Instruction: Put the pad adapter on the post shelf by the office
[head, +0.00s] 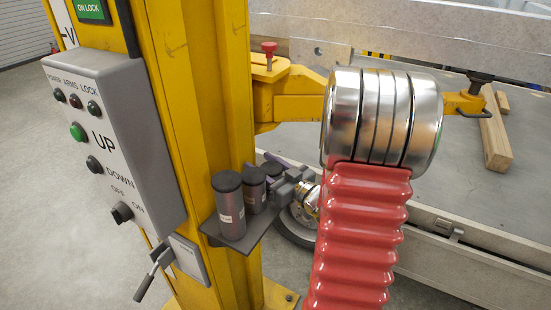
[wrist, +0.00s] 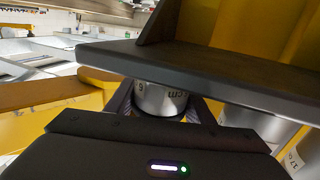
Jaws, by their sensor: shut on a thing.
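The pad adapter, a silver cylinder with markings (wrist: 160,98), is between the fingers of my gripper (head: 286,182). The shelf is a small dark plate on the yellow post. My gripper is shut on the adapter.
Two similar capped cylinders (head: 228,205) (head: 254,188) stand on the shelf beside the held one. A control box (head: 115,140) with buttons and a lever (head: 152,275) sit on the yellow post (head: 195,110). The trailer bed (head: 450,170) with a wooden block (head: 495,140) lies at right.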

